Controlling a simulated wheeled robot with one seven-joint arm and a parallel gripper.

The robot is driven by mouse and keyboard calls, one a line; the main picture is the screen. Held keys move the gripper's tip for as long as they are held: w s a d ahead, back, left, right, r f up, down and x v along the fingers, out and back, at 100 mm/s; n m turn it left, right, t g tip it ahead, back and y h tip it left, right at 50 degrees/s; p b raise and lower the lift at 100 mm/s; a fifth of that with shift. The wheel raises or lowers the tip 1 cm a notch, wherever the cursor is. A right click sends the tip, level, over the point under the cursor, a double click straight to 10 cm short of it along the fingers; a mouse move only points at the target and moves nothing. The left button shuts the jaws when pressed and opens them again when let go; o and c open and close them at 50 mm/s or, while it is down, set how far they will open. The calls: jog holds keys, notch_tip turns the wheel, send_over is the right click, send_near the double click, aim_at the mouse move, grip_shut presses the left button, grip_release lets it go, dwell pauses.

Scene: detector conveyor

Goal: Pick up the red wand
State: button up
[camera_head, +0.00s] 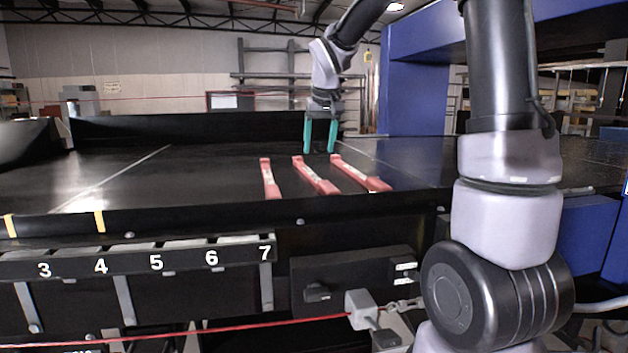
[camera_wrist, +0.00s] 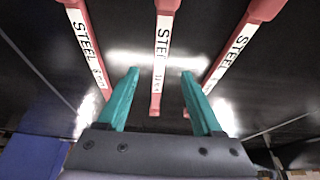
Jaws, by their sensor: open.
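Three red wands with white label strips lie side by side on the black conveyor: a left wand (camera_head: 270,180), a middle wand (camera_head: 314,176) and a right wand (camera_head: 358,174). My gripper (camera_head: 319,151), with teal fingers, points down near the far ends of the middle and right wands. In the wrist view my gripper (camera_wrist: 160,73) is open with nothing held. There the middle wand (camera_wrist: 161,50) runs between the fingertips in the picture, and its label reads STEEL. The two outer wands (camera_wrist: 88,45) (camera_wrist: 237,45) lie outside the fingers, also labelled STEEL. The fingertips' height above the belt is unclear.
The conveyor belt (camera_head: 110,178) is wide and clear to the left of the wands. A black wall (camera_head: 200,127) stands along its far side. A blue detector frame (camera_head: 415,85) stands at the right. Numbered slots (camera_head: 150,260) line the near edge.

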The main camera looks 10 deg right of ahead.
aim_at(314, 177)
jog(key=x, duration=0.9)
jog(key=shift+w+f, duration=0.2)
jog(key=shift+f, duration=0.15)
grip_shut()
